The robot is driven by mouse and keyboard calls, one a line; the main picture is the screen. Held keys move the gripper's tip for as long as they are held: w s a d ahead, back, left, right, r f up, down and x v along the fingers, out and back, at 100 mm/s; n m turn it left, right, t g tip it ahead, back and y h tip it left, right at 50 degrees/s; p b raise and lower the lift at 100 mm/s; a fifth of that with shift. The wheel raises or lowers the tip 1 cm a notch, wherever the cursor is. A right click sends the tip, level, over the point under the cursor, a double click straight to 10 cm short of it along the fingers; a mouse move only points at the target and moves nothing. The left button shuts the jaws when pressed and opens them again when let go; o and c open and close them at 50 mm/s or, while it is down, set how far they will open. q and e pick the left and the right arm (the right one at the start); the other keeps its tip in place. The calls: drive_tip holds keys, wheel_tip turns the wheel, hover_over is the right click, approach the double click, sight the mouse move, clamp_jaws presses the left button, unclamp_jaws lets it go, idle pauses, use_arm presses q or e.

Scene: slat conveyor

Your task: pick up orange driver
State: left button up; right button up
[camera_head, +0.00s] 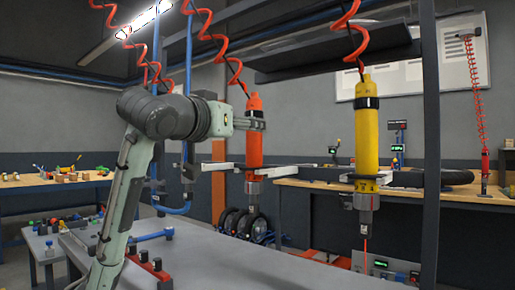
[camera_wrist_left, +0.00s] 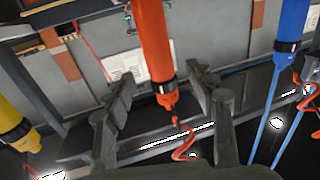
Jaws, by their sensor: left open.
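The orange driver (camera_head: 254,148) hangs upright from a red coiled cord, with its lower part at a pale bracket (camera_head: 240,167). My left gripper (camera_head: 256,124) is at the driver's upper part in the head view, and a finger crosses in front of it. In the left wrist view, the orange driver (camera_wrist_left: 152,40) shows between the two spread fingers of my left gripper (camera_wrist_left: 162,75), with a gap on each side. Its corded end points down in that view. My right gripper is in neither view.
A yellow driver (camera_head: 367,140) hangs to the right of the orange one. A blue driver (camera_wrist_left: 292,20) shows at the right in the wrist view. A dark upright post (camera_head: 431,140) stands farther right. A grey table (camera_head: 225,262) lies below.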

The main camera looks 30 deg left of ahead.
use_arm(q)
drive_tip(key=w, duration=0.4)
drive_tip(key=shift+w+a+f+p, duration=0.15)
drive_tip(key=shift+w+a+p, duration=0.25)
drive_tip(key=shift+w, duration=0.35)
drive_tip(key=shift+w+a, duration=0.1)
drive_tip(key=shift+w, duration=0.05)
clamp_jaws()
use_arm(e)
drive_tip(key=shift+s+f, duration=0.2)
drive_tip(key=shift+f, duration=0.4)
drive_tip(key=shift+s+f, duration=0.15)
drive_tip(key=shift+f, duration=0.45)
